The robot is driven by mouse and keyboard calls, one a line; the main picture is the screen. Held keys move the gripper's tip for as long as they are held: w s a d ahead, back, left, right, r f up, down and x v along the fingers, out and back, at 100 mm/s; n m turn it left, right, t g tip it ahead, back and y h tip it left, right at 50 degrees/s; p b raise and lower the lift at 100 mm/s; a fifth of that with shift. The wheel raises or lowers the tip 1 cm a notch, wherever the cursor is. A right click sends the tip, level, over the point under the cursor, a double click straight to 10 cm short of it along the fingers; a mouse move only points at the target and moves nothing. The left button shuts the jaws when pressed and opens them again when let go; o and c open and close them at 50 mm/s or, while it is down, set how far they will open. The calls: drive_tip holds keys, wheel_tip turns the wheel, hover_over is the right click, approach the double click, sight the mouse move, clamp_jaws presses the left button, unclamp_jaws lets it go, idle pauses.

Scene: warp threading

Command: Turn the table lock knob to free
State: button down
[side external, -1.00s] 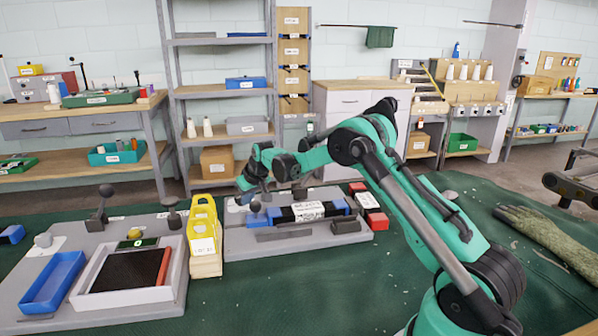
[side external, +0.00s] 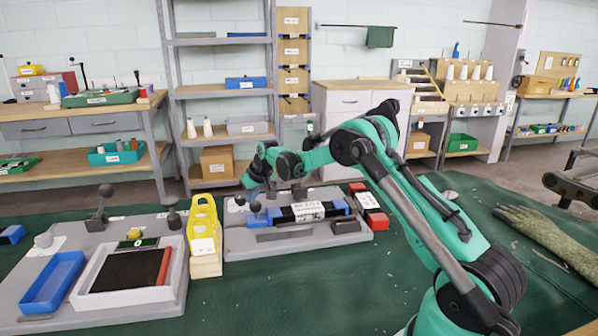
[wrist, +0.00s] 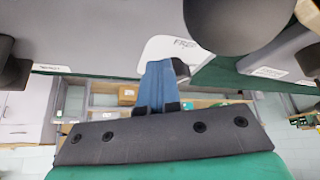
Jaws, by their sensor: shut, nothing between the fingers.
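My gripper (side external: 247,196) is low over the left end of the grey fixture (side external: 290,239), its fingers shut and empty. A ball-topped knob (side external: 256,206) stands right beside the fingertips in the side view. I cannot tell there whether they touch. In the wrist view, the blue fingers (wrist: 160,84) point at a white plate marked FREE (wrist: 182,46). A large dark round knob (wrist: 238,18) is close by, to the right of the fingertips and partly cut off by the frame edge. The knob's pointing direction is not clear.
A yellow holder (side external: 203,225) stands just left of the fixture. Blue and black blocks with a white label (side external: 308,210) lie along the fixture. Red and black blocks (side external: 370,210) sit at its right. A second grey base with a blue tray (side external: 52,283) is at left. Green mat in front is clear.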

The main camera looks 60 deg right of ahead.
drive_tip(key=shift+s, duration=0.3)
drive_tip(key=shift+r, duration=3)
drive_tip(key=shift+w+a+f, duration=0.1)
drive_tip(key=shift+a+f, duration=0.25)
drive_tip(key=shift+f, duration=0.65)
drive_tip(key=shift+w+a+f, duration=0.1)
drive_tip(key=shift+a+f, duration=0.2)
drive_tip(key=shift+f, duration=0.7)
drive_tip(key=shift+w+a+f, duration=0.1)
drive_tip(key=shift+a+f, duration=0.25)
drive_tip(key=shift+f, duration=0.65)
drive_tip(key=shift+w+d, duration=0.15)
drive_tip(key=shift+w, duration=0.1)
